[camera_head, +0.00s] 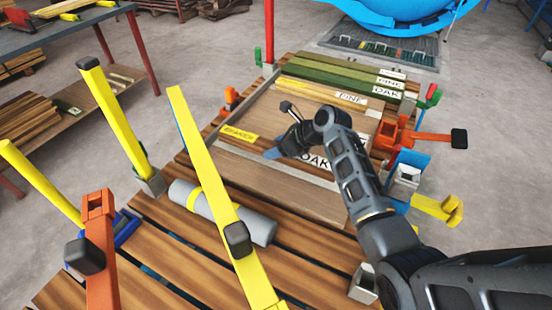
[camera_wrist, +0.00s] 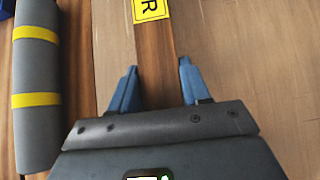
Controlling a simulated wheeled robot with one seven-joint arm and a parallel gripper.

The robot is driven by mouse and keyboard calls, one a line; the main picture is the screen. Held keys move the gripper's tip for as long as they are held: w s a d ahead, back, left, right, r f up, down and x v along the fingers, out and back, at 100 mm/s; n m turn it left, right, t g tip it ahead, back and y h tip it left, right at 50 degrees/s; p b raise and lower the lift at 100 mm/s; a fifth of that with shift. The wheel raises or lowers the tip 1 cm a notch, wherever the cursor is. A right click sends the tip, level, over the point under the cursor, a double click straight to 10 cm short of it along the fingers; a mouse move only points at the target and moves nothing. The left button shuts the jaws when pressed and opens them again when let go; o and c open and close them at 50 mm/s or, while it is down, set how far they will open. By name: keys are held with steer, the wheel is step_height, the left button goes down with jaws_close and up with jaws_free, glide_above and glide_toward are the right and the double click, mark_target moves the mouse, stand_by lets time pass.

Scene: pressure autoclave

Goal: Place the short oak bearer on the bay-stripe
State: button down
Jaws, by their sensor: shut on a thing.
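The short oak bearer (camera_head: 240,134) is a brown strip with a yellow label. It lies across the pale wooden panel area in the head view. In the wrist view the bearer (camera_wrist: 155,50) runs lengthwise between the blue fingers, its yellow label (camera_wrist: 150,10) at the top edge. My gripper (camera_head: 274,153) is shut on it, toward its right part; the wrist view also shows my gripper (camera_wrist: 158,78). I cannot tell whether the bearer touches the surface below. A pale grey stripe (camera_head: 290,172) crosses the bed just in front; I cannot tell if it is the bay-stripe.
Stacked boards (camera_head: 345,85) labelled pine and oak lie at the back. A grey roll (camera_head: 190,193) with yellow bands lies left; it also shows in the wrist view (camera_wrist: 36,75). Yellow posts (camera_head: 205,165) rise in front. An orange clamp (camera_head: 400,135) stands at the right edge.

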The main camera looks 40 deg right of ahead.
steer(key=shift+f+b, duration=1.4)
steer(key=shift+r, duration=0.1)
steer(key=c, duration=0.5)
jaws_free()
